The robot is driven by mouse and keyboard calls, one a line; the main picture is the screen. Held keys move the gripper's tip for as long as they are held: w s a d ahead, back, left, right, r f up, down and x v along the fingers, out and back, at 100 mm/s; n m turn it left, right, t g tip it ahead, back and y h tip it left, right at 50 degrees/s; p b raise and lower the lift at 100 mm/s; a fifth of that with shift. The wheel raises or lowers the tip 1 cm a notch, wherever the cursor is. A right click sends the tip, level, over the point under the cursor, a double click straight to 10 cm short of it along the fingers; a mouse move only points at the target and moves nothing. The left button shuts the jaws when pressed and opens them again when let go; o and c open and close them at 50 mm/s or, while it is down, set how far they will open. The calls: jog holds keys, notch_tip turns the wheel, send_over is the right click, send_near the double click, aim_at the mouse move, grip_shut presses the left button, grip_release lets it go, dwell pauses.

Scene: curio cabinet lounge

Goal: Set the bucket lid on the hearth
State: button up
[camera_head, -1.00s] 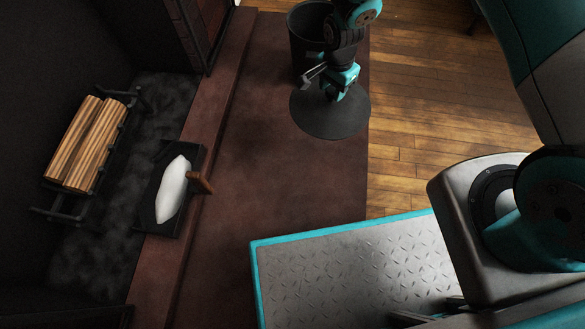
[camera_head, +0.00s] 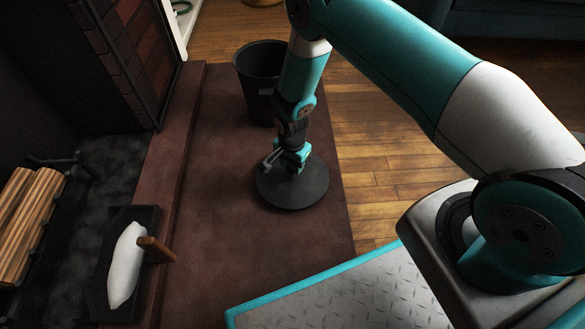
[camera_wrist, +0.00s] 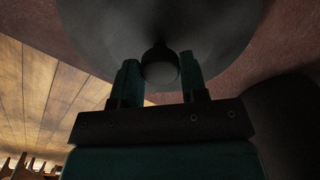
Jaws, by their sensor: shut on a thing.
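The bucket lid (camera_head: 314,192) is a dark round disc with a knob. In the head view it appears roughly level over the right part of the reddish-brown hearth slab (camera_head: 225,240). I cannot tell whether it touches the slab. My gripper (camera_head: 296,170) is above the lid's middle and shut on its knob. In the wrist view the dark knob (camera_wrist: 160,70) sits between the two fingers, with the lid (camera_wrist: 100,35) spread beyond it. The fingertips are small and partly hidden in the head view.
An open dark bucket (camera_head: 243,82) stands behind the lid. At the left are a black tray (camera_head: 100,300) with a white bundle (camera_head: 125,265) and a wooden handle (camera_head: 155,249), and several logs (camera_head: 30,225). The slab's front left is clear. Wood floor (camera_head: 375,160) lies right.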

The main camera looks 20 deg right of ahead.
jog(key=shift+f, duration=0.6)
jog(key=o, duration=0.9)
jog(key=s+a+r+n+y+p, duration=0.1)
jog(key=s+r+n+p, duration=0.1)
jog(key=r, duration=1)
jog(key=s+a+r+n+y+p, duration=0.1)
jog(key=a+r+n+p, duration=0.15)
jog(key=r, duration=0.95)
jog(key=s+a+r+n+p, duration=0.1)
jog(key=s+r+n+p, duration=0.15)
jog(key=r, duration=0.95)
jog(key=s+r+n, duration=0.3)
jog(key=s+r, duration=0.2)
jog(key=s, duration=0.1)
jog(key=s+r+n+y, duration=0.1)
jog(key=s+r+n, duration=0.3)
jog(key=s+r, duration=0.1)
jog(key=s+r+n+y, duration=0.1)
jog(key=s+r+n, duration=0.3)
jog(key=s, duration=0.4)
jog(key=shift+v, duration=0.8)
